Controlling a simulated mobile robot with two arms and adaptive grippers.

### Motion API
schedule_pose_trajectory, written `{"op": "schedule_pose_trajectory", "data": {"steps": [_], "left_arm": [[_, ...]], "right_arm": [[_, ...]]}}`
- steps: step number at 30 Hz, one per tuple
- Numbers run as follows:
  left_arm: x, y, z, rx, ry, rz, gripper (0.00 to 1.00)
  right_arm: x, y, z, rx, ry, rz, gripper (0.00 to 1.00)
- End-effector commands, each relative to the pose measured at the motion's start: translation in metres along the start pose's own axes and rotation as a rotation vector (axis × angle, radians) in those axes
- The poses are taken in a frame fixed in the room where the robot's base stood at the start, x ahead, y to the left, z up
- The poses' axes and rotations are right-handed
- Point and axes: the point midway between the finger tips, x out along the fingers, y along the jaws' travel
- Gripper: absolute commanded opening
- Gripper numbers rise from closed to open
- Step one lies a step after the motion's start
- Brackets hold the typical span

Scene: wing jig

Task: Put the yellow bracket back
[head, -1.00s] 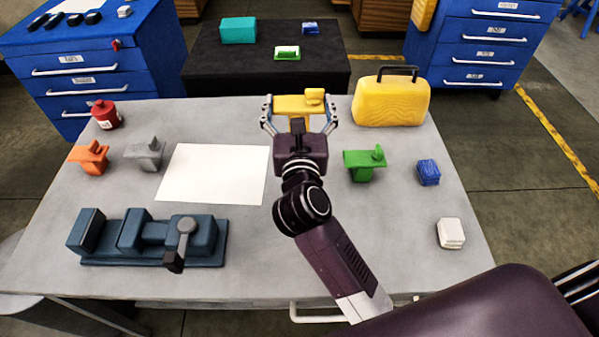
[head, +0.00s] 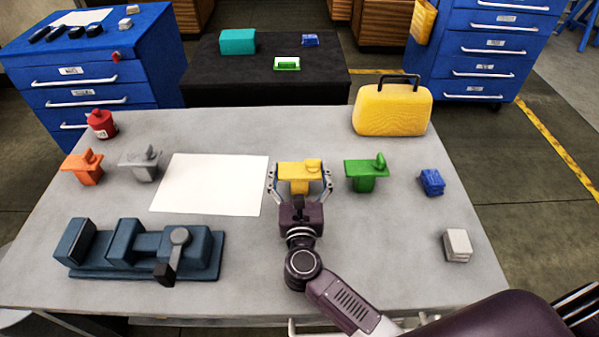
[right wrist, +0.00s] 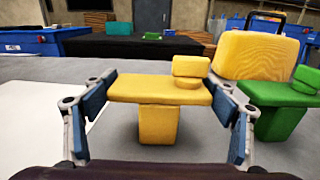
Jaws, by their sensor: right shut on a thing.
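The yellow bracket (head: 299,174) has a flat top plate, a small block on top and a leg below. It is between the white sheet and the green bracket (head: 366,172) on the grey table. My right gripper (head: 300,186) is shut on it, one finger at each side of the top plate. The right wrist view shows the yellow bracket (right wrist: 160,90) upright, its leg pointing down close to the tabletop; I cannot tell whether it touches. The green bracket (right wrist: 275,105) is close on its right. My left gripper is not in view.
An orange bracket (head: 84,167) and a grey bracket (head: 141,165) stand left of the white sheet (head: 211,185). A blue vise (head: 140,250) lies at front left. A yellow case (head: 391,110), blue block (head: 431,182) and pale block (head: 457,246) are on the right.

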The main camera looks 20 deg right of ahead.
Motion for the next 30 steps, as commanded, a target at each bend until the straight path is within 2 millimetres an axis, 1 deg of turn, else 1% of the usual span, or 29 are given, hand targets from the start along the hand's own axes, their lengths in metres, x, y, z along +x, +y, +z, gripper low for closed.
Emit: {"op": "schedule_pose_trajectory", "data": {"steps": [8, 11, 12, 16, 17, 25, 28, 30], "left_arm": [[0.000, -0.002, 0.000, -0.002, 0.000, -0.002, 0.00], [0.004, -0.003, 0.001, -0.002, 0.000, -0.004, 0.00], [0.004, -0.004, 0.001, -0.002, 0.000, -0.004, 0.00], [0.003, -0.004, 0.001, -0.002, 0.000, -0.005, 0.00], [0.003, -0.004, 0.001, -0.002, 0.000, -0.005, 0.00], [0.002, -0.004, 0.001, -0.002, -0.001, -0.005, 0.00], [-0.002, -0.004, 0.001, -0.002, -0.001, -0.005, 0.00], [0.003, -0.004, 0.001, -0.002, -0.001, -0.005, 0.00]], "right_arm": [[0.000, 0.000, -0.001, 0.001, -0.004, 0.000, 0.39], [0.000, 0.000, -0.004, 0.001, -0.003, 0.000, 0.39], [0.000, 0.000, -0.006, 0.001, -0.001, 0.000, 0.80], [0.000, 0.000, -0.005, 0.000, -0.001, 0.000, 0.94], [0.000, 0.000, -0.005, 0.000, -0.001, 0.000, 0.97], [0.000, 0.000, -0.004, 0.000, -0.001, 0.000, 0.97], [0.000, 0.000, 0.000, 0.000, -0.001, 0.001, 0.97], [-0.010, 0.001, -0.005, 0.001, 0.002, 0.002, 0.97]]}}
